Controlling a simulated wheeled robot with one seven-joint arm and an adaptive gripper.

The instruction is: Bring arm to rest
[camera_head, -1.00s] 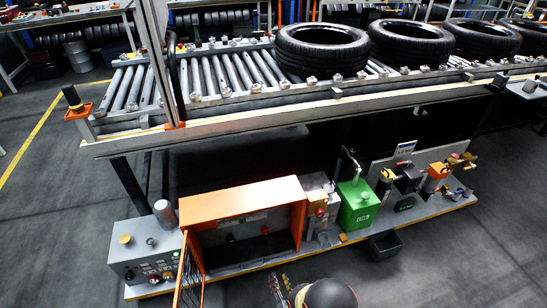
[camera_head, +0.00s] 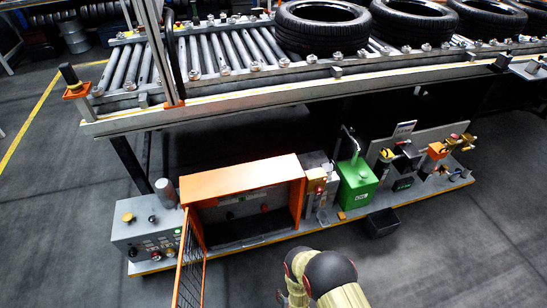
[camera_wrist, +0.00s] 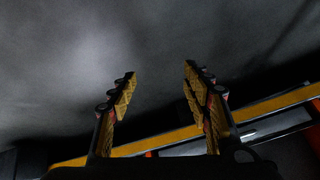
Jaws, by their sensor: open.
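My gripper (camera_wrist: 158,85) shows in the wrist view with its two yellow-padded fingers apart and nothing between them. Grey floor lies beyond the fingertips, and a yellow-edged grey base (camera_wrist: 275,108) crosses behind the fingers. In the head view my arm shows at the bottom middle, in front of the low equipment platform; the gripper itself cannot be made out there.
A roller conveyor (camera_head: 222,50) carries several tyres (camera_head: 322,27) at the back. Below it, a low platform holds a grey control box (camera_head: 150,226), an orange open-fronted cabinet (camera_head: 243,179) with a mesh door (camera_head: 190,262), and a green box (camera_head: 357,184). Floor at right is clear.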

